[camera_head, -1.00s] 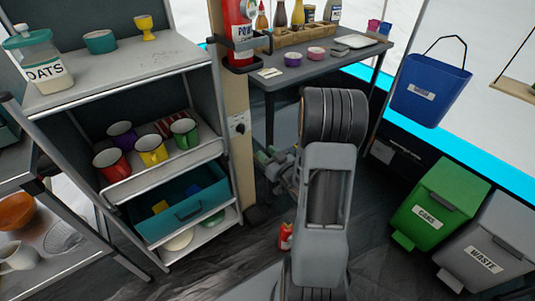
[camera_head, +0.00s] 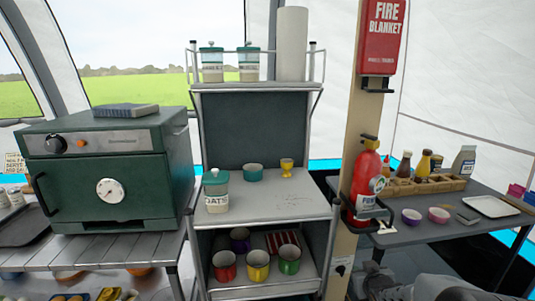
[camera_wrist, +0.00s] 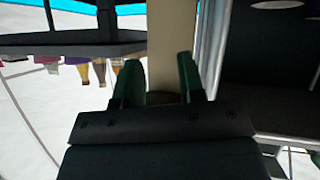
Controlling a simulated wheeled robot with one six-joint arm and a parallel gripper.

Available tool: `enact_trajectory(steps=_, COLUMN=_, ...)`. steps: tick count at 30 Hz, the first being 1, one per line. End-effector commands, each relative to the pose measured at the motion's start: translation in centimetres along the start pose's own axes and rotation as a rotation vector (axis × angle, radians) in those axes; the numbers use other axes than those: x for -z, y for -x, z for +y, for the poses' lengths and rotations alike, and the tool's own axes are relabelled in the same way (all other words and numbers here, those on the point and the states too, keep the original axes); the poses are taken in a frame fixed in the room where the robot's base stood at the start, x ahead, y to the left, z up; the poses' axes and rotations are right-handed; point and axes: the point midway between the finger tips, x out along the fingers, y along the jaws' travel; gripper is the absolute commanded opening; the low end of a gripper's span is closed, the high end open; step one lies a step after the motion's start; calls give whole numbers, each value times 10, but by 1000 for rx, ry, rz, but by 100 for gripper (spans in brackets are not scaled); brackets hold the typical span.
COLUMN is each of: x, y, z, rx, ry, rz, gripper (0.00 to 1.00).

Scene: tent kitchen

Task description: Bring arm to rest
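My gripper (camera_wrist: 160,78) shows in the wrist view with its two dark green fingers apart. Nothing is between the fingertips; the pale wooden post (camera_wrist: 174,35) stands behind the gap. In the head view, part of my grey arm (camera_head: 430,286) lies at the lower right, below the side table, and its gripper end cannot be made out. The wrist view looks upside down, with the side table (camera_wrist: 75,45) at upper left.
A shelf unit (camera_head: 270,208) holds an oats jar (camera_head: 216,192) and several mugs. A fire extinguisher (camera_head: 366,180) hangs on the post. A green oven (camera_head: 105,165) stands at left. The side table (camera_head: 440,222) carries bottles (camera_head: 424,167) and bowls.

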Motion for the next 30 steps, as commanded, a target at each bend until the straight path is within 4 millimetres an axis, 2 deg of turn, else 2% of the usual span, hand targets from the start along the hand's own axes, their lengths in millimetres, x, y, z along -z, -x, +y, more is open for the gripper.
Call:
enact_trajectory(steps=1, x=43, y=35, z=0, rx=-9, ry=1, rz=-54, gripper=36)
enact_trajectory(steps=4, x=75, y=82, z=-8, rx=-15, ry=-18, rz=-197, gripper=36)
enact_trajectory(steps=9, x=112, y=164, z=-30, rx=30, ry=-53, rz=-417, gripper=36)
enact_trajectory(steps=12, x=125, y=207, z=-42, rx=74, ry=-63, rz=-521, gripper=36)
enact_trajectory(steps=15, x=133, y=240, z=-52, rx=116, ry=-68, rz=-602, gripper=36)
enact_trajectory(steps=18, x=137, y=263, z=-59, rx=149, ry=-68, rz=-658, gripper=36)
enact_trajectory(steps=21, x=138, y=275, z=-63, rx=168, ry=-67, rz=-692, gripper=36)
enact_trajectory(steps=30, x=138, y=276, z=-63, rx=170, ry=-67, rz=-694, gripper=36)
